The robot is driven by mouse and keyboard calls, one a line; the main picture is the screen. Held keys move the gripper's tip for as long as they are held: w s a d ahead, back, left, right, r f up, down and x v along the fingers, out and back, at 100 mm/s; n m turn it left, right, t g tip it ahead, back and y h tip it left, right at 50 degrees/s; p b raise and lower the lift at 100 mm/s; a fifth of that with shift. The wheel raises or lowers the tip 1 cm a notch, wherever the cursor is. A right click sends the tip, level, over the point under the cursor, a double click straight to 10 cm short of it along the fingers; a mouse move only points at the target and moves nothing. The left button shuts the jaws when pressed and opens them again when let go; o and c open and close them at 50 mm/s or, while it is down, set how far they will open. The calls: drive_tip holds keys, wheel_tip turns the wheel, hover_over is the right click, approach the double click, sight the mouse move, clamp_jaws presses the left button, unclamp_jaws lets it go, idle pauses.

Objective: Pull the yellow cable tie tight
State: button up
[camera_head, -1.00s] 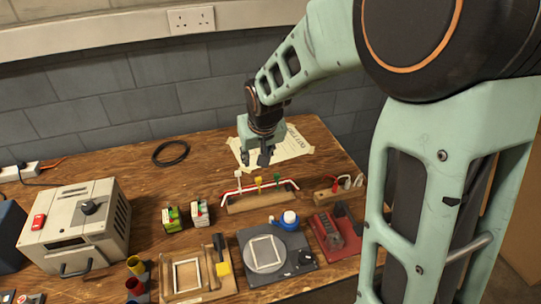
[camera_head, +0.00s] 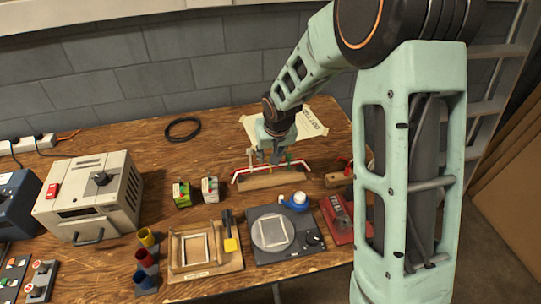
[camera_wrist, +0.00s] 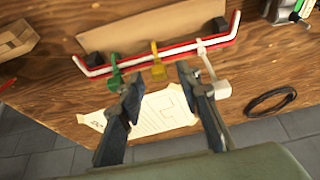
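The yellow cable tie (camera_wrist: 157,64) sits on a red and white cable bundle (camera_wrist: 180,49), between a green tie (camera_wrist: 116,72) and a white tie (camera_wrist: 207,62) in the wrist view. My gripper (camera_wrist: 158,76) is open, its two fingers apart and empty, with the yellow tie's tail lined up between the fingertips. Whether the fingertips are level with the tie in depth, I cannot tell. In the head view my gripper (camera_head: 274,158) is right over the bundle on its wooden block (camera_head: 270,181) and partly hides the yellow tie.
A taped paper sheet (camera_head: 308,124) and a coiled black cable (camera_head: 183,128) lie behind. Two small boxes, one green (camera_head: 181,194), stand to the left. A grey round-plate device (camera_head: 270,235), a blue-white bottle (camera_head: 297,201) and a red device (camera_head: 338,220) stand in front.

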drive_tip(key=shift+f, duration=0.15)
clamp_jaws()
idle(0.4)
